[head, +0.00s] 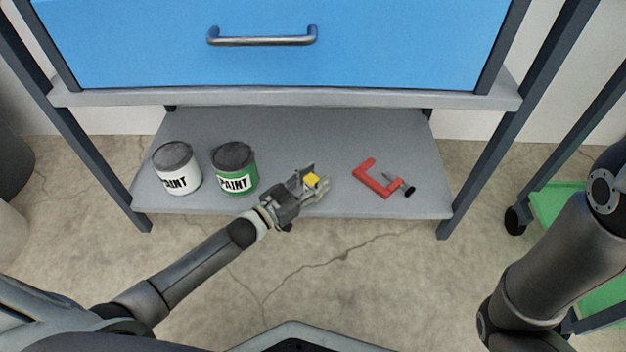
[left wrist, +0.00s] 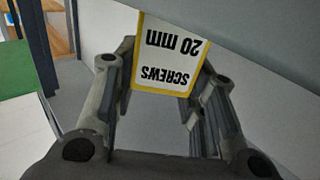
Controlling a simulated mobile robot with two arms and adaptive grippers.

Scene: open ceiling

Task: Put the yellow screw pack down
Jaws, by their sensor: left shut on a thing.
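The yellow screw pack (head: 312,180) is between the fingers of my left gripper (head: 308,184), which is shut on it. In the left wrist view the pack (left wrist: 168,55) shows a white label with a yellow border, reading "SCREWS 20 mm" upside down, between the two fingers (left wrist: 160,100). In the head view the gripper is over the front part of the grey lower shelf (head: 290,135). I cannot tell whether the pack touches the shelf. My right arm shows at the right, but its gripper is out of view.
On the shelf, a white paint can (head: 177,170) and a green paint can (head: 234,170) stand left of the gripper. A red clamp (head: 378,180) lies to its right. A blue drawer (head: 270,60) is above. The shelf behind the gripper is clear.

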